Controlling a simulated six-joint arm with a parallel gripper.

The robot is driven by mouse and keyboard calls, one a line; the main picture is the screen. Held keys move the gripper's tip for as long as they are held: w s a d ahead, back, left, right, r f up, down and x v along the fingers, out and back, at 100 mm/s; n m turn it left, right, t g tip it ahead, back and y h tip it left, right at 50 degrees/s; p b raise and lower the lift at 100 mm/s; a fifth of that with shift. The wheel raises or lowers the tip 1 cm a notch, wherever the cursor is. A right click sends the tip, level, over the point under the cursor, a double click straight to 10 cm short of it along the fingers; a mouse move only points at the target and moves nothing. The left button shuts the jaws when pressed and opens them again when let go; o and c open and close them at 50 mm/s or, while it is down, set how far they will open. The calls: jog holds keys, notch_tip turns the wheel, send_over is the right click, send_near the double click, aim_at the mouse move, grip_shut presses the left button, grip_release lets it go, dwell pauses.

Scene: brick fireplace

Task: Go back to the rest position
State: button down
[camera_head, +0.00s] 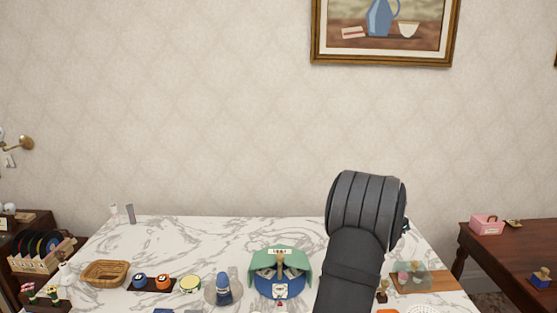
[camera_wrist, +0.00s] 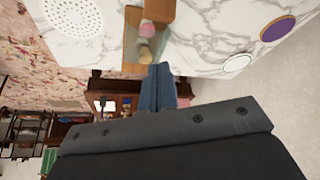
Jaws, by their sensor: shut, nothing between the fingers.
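My gripper (camera_wrist: 157,88) shows in the wrist view as narrow blue-grey fingers closed together, with nothing held between them. The dark wrist body fills the lower part of that view. The fingers point toward the edge of the marble table, and the picture is strongly tilted. In the head view my dark grey arm rises at right of centre in front of the table, and its bulk hides part of the tabletop and wall. The gripper itself is not visible there.
A dark side table (camera_head: 515,250) stands at right. The wall above is clear below the framed painting (camera_head: 384,62).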

notch_tip(320, 180, down, 7)
dwell(0.4)
jog(key=shift+r, duration=0.15)
dwell(1.3)
jog(key=shift+r, duration=1.6)
jog(key=shift+r, duration=0.1)
notch_tip(320, 180, down, 4)
dwell(1.1)
dwell(0.7)
